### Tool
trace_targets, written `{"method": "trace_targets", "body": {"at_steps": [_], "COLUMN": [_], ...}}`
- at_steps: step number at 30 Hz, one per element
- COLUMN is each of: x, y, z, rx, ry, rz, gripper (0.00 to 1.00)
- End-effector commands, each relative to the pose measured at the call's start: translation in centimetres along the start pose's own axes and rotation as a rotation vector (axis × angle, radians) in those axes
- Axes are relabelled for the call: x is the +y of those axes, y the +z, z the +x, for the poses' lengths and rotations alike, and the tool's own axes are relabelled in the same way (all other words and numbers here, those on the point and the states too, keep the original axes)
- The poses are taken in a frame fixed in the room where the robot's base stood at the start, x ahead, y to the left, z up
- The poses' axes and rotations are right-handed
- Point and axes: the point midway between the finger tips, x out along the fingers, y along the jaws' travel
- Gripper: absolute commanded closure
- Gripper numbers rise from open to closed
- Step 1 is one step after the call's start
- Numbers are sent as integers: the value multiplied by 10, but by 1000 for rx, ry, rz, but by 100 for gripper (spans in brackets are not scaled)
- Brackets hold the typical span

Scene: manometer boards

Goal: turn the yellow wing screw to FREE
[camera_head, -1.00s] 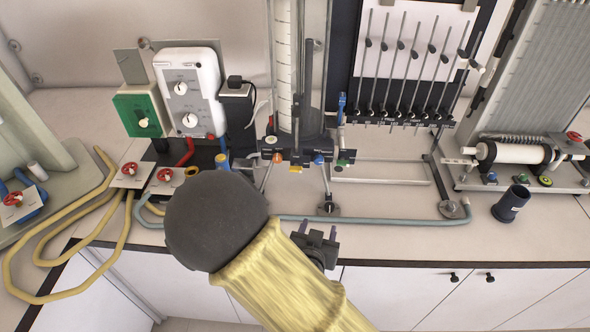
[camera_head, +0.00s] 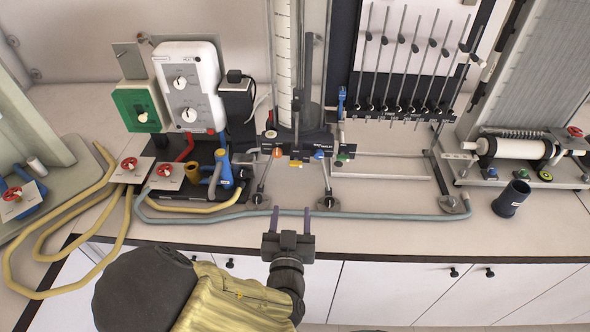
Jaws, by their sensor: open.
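A small yellow piece (camera_head: 296,164), which looks like the yellow wing screw, sits low on the front of the dark foot of the tall scaled column (camera_head: 285,60). Its wings and any FREE marking are too small to read. An orange knob (camera_head: 277,153) is to its left, and a blue one (camera_head: 318,154) and a green one (camera_head: 341,163) are to its right. My gripper (camera_head: 291,211) is open and empty, its two fingers apart and pointing toward the column. It is over the bench's front edge, below the yellow piece in the picture and apart from it.
A grey-blue hose (camera_head: 390,217) runs along the bench front, near my fingertips. Metal support feet (camera_head: 328,203) stand close by. Red valves (camera_head: 164,171) and yellow hoses (camera_head: 30,270) are at left. A dark cup (camera_head: 511,201) stands at right.

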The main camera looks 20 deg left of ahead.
Motion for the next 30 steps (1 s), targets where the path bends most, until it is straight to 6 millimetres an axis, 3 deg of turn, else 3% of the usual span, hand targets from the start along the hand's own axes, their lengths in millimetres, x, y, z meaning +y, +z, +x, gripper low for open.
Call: {"method": "trace_targets", "body": {"at_steps": [5, 30], "x": [1, 1], "y": [4, -2], "z": [17, 152], "rx": [3, 0], "ry": [2, 1], "rz": [2, -1], "gripper": [45, 45]}}
